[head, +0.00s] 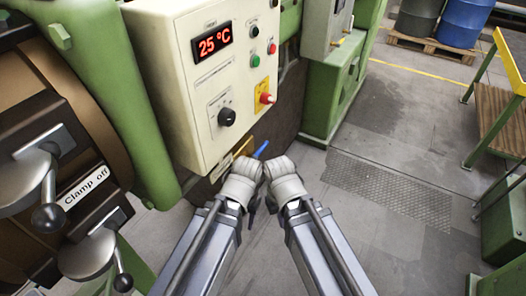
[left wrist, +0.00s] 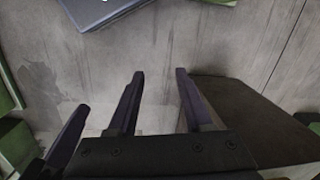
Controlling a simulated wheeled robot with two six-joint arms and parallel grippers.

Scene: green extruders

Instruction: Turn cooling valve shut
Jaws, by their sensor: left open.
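The cooling valve shows as a blue lever handle (head: 261,149) beside a brass-coloured part, low under the cream control box in the head view. Its lower part is hidden behind my wrists. My left gripper (head: 243,182) is just below and left of the blue handle; its fingers are mostly hidden there. The left wrist view shows the left gripper (left wrist: 160,73) open, with nothing visible between its fingers. My right gripper (head: 284,180) is close beside the left one, below and right of the handle; its fingers are hidden. I cannot tell whether either gripper touches the valve.
The cream control box (head: 205,80) with a 25 °C display hangs above the valve. Green machinery with ball-ended clamp levers (head: 48,217) stands at left. A green cabinet (head: 330,95) is behind at right. Open grey floor (head: 395,215) lies to the right, with a bench (head: 500,122) beyond.

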